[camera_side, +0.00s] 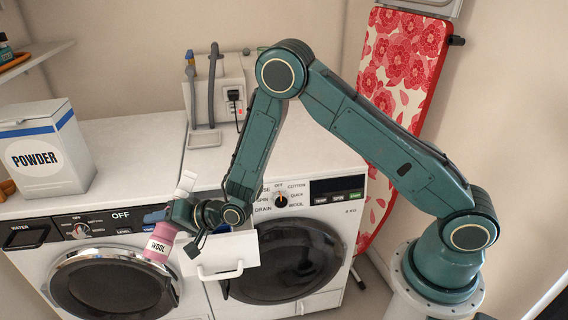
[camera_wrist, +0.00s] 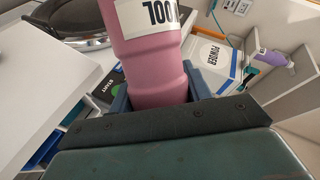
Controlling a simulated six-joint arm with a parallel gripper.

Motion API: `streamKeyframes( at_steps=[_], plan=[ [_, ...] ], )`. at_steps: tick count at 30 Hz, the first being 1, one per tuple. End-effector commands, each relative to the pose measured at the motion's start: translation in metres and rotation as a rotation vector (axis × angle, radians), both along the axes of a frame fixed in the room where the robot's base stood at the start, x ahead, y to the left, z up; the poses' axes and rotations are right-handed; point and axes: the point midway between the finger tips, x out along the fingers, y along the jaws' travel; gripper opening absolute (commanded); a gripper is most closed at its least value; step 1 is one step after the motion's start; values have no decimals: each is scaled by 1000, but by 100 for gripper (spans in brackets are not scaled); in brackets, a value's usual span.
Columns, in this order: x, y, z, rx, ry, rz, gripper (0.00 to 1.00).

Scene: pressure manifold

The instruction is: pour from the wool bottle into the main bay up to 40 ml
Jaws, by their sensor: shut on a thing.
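The wool bottle (camera_side: 160,243) is pink with a white label and slants beside the open drawer in the side view. A white part (camera_side: 187,183), which looks like its other end, shows above my gripper. My gripper (camera_side: 170,214) is shut on the bottle; in the wrist view, its blue fingers stand on both sides of the pink body (camera_wrist: 157,75). The white drawer (camera_side: 225,251) is pulled out from the right-hand washer, just right of the bottle. The main bay, the liquid level and any stream cannot be made out.
A powder box (camera_side: 45,155) stands on the left washer (camera_side: 115,285). Hoses (camera_side: 212,85) and a socket box stand at the back of the right washer. A red floral ironing board (camera_side: 400,65) leans behind my arm. The right washer top has some free room.

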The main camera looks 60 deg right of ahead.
Motion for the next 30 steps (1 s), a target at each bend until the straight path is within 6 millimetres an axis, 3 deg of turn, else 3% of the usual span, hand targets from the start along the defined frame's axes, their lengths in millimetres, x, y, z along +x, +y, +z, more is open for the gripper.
streamKeyframes(
  at_steps=[8, 30],
  plan=[
    [1, -3, -5, -113, -33, 1, 18],
    [3, -10, 26, -445, -124, 2, 18]
  ],
)
